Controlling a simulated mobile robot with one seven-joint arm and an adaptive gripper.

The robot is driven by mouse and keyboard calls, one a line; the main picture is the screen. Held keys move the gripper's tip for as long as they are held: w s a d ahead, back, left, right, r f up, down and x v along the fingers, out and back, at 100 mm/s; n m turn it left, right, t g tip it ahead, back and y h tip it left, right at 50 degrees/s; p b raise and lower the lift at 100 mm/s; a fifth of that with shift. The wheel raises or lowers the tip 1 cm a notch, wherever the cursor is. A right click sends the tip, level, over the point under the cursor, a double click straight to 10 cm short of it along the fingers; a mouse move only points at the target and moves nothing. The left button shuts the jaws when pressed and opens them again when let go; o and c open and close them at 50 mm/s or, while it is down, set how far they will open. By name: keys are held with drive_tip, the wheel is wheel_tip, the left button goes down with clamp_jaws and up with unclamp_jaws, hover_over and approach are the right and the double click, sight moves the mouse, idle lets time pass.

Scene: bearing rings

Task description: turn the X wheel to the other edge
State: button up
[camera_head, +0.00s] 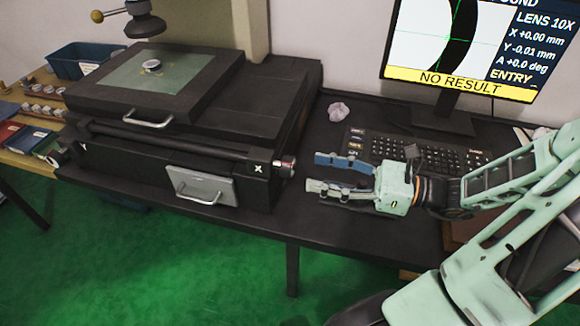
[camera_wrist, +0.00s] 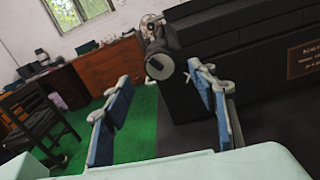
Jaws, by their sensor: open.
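The X wheel (camera_head: 286,166) is a small metal knob with a reddish part, on the right end of the black measuring machine (camera_head: 262,190), beside a white X label. In the wrist view the X wheel (camera_wrist: 160,66) is a round grey cylinder end, ahead of the fingers and between their lines. My gripper (camera_head: 330,173) is open and empty, to the right of the wheel, its fingers pointing left at it with a gap between. In the wrist view my gripper (camera_wrist: 158,105) shows its two blue-padded fingers spread apart. Nothing touches the wheel.
The glass stage (camera_head: 150,85) holds a small ring (camera_head: 152,66). A keyboard (camera_head: 410,150) and a monitor (camera_head: 460,45) reading "NO RESULT" stand behind my gripper. A crumpled pinkish lump (camera_head: 338,111) lies on the dark table. A drawer handle (camera_head: 198,198) protrudes at the machine's front.

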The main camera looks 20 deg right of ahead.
sight(291, 167)
drive_tip(key=b+x, duration=0.1)
drive_tip(key=x, duration=0.6)
drive_tip(key=c, duration=1.2)
